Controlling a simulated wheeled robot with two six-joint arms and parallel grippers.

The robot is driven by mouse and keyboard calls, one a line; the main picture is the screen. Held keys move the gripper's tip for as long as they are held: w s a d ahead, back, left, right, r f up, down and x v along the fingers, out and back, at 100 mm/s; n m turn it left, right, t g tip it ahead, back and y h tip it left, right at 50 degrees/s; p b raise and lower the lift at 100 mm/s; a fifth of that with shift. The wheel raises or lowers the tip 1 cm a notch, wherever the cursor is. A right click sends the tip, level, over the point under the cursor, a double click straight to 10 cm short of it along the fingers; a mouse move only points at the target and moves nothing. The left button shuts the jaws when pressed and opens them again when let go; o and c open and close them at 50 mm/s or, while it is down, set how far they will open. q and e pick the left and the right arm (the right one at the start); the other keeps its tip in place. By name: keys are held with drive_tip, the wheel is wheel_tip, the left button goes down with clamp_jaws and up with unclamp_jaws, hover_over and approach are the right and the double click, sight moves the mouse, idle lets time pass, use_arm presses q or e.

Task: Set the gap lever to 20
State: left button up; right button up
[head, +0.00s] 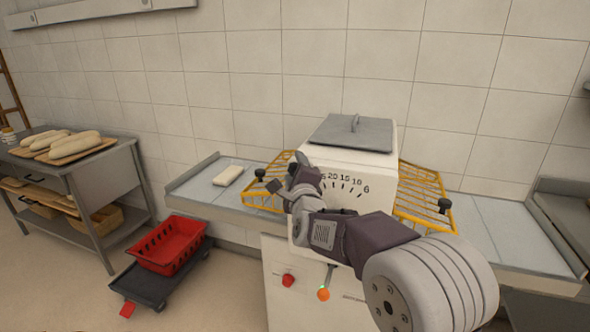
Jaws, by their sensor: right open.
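The white dough-sheeter-like machine (378,168) stands in the middle. Its front carries a dial scale (343,186) with the numbers 20, 15, 10 and 6 readable; the higher end at left is partly covered by my right gripper. My right gripper (288,173) is open at the left edge of the machine's head, beside the high end of the scale. My right arm crosses the lower part of the dial, so no pointer shows on the scale. A lever with an orange knob (323,294) hangs lower on the front; I cannot tell whether it is the gap lever. My left gripper is not in view.
Yellow wire guards (424,192) flank the machine over its side belts. A pale dough block (229,175) lies on the left belt. A red button (288,280) sits low on the front. A red crate (168,246) on a dolly and a bread table (122,167) stand left.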

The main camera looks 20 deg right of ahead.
clamp_jaws()
drive_tip(key=shift+f, duration=0.1)
idle(1.2)
